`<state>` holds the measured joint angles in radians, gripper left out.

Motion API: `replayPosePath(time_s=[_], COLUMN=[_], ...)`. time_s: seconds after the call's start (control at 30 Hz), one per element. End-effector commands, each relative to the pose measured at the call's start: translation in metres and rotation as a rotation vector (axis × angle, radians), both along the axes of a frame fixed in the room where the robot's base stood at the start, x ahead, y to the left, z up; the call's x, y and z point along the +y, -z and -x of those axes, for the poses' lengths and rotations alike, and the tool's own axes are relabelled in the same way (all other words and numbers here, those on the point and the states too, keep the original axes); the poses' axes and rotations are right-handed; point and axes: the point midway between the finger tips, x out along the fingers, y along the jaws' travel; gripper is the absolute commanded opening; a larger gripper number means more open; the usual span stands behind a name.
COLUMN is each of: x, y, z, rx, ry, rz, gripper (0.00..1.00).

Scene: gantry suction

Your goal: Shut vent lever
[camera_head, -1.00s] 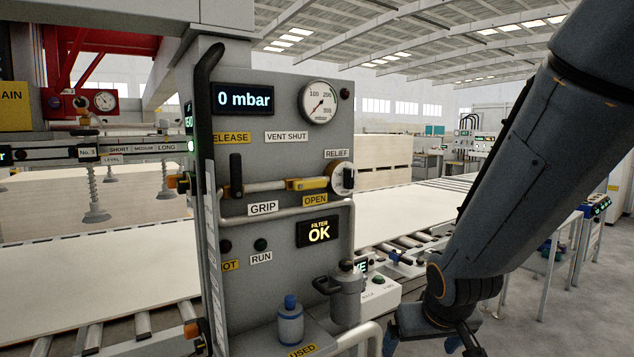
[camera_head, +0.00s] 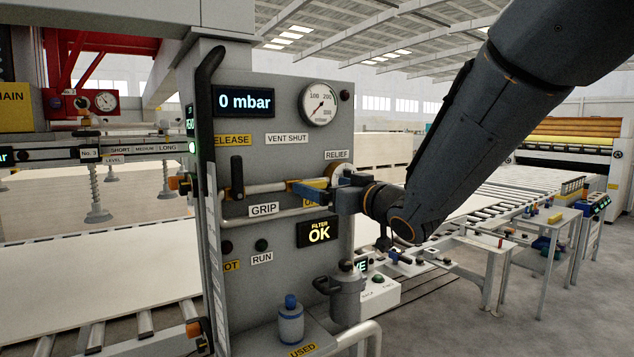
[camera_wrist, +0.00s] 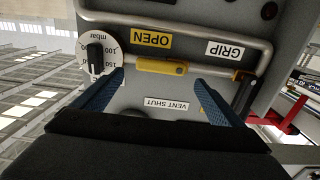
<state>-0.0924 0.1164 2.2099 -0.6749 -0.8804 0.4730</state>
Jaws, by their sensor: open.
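The vent lever is a yellow handle (camera_wrist: 162,66) lying sideways along a metal pipe on the grey panel. In the wrist view, which is upside down, it lies between the OPEN label (camera_wrist: 151,38) and the VENT SHUT label (camera_wrist: 167,104). In the head view my gripper (camera_head: 300,190) is in front of the lever and hides most of it. My gripper (camera_wrist: 158,82) is open, with one blue finger to each side of the yellow handle in the wrist view. I cannot tell whether a finger touches it.
A round relief knob (camera_wrist: 99,56) is close to one finger. A black-handled grip lever (camera_head: 237,178) stands to the left. A bent handrail (camera_head: 285,217) runs below the lever. The gauge (camera_head: 320,103) and the 0 mbar display (camera_head: 243,101) are above.

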Motion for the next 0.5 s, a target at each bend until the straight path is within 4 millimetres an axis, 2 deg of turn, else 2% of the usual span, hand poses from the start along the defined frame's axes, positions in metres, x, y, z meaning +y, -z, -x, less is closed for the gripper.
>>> replayPosePath(time_s=[0.23, 0.5], x=[0.017, 0.022], y=[0.0, 0.001], z=[-0.025, -0.032], rx=[0.002, 0.001], ry=[0.0, 0.001], rz=[0.001, 0.002], gripper=[0.91, 0.91])
